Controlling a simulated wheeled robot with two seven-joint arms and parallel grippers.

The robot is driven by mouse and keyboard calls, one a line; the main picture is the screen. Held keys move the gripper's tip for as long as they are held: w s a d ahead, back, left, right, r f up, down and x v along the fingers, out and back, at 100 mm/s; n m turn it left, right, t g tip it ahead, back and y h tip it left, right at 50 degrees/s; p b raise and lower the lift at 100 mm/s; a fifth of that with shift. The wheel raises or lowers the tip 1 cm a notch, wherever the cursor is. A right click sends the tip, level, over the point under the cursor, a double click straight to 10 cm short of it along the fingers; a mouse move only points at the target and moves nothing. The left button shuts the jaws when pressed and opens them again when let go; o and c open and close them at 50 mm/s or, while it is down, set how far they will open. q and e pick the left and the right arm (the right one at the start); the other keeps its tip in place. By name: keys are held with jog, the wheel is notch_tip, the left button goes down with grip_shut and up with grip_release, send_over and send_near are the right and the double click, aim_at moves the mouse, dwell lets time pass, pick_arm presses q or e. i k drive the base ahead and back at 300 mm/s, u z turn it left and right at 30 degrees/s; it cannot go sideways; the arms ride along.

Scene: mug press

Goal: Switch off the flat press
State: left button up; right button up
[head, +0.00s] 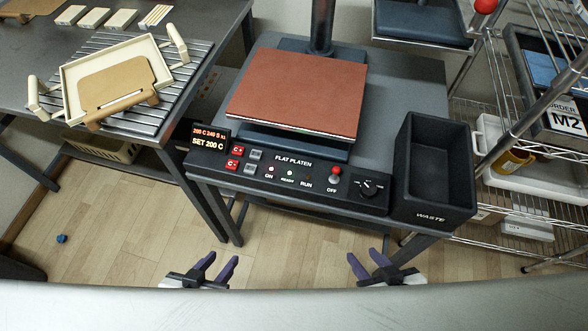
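The flat press (297,92) stands on a grey table in the middle, with a reddish-brown platen pad. Its front control panel (262,177) is labelled FLAT PLATEN. The display (209,137) reads SET 200 C on its lower line. A red-tipped control (335,172) sits above the OFF label, left of a black dial (369,187). My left gripper (220,261) and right gripper (365,259) are both open and empty, in front of the table, apart from the panel.
A black WASTE bin (433,205) stands right of the panel. A wire rack (520,130) is at the right. The left table (195,20) holds a slatted rack with a cream frame and tan piece (113,87). The floor between my grippers is clear.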

aim_at(336, 170)
jog(key=z, duration=0.95)
jog(key=k, duration=0.35)
jog(key=u, duration=1)
